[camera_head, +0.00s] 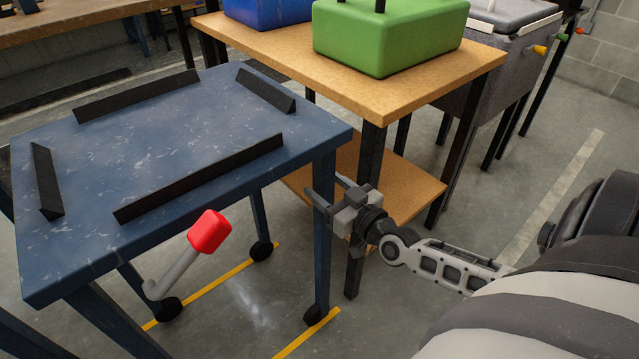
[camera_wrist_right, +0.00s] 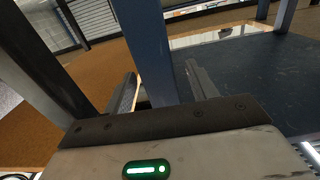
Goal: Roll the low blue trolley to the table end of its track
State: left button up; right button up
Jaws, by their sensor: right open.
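The low blue trolley (camera_head: 150,135) fills the left of the head view, with a scuffed flat top and dark wheels. My right gripper (camera_head: 328,190) is open at its near right leg (camera_head: 322,240), below the top. In the right wrist view, that blue leg (camera_wrist_right: 150,45) stands between the two open fingers of my right gripper (camera_wrist_right: 163,85); I cannot tell whether either finger touches it. A grey lever with a red grip (camera_head: 210,231) rises at the trolley's near side. Yellow track lines (camera_head: 220,290) run on the floor by the wheels. My left gripper is out of view.
A wooden table (camera_head: 400,100) with a lower shelf stands just beyond the trolley, bearing a green box (camera_head: 385,45) and a blue box (camera_head: 265,10). A grey bin on legs (camera_head: 500,65) stands behind. Open floor lies to the right.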

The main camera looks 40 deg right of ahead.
jog(key=shift+w, duration=1.35)
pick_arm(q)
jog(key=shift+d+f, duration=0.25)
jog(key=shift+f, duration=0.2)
pick_arm(e)
jog(key=shift+w, duration=0.1)
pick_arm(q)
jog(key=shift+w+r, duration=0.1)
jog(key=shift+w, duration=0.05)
pick_arm(e)
grip_shut()
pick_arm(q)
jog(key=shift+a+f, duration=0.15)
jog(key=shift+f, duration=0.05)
pick_arm(e)
jog(key=shift+a, duration=0.1)
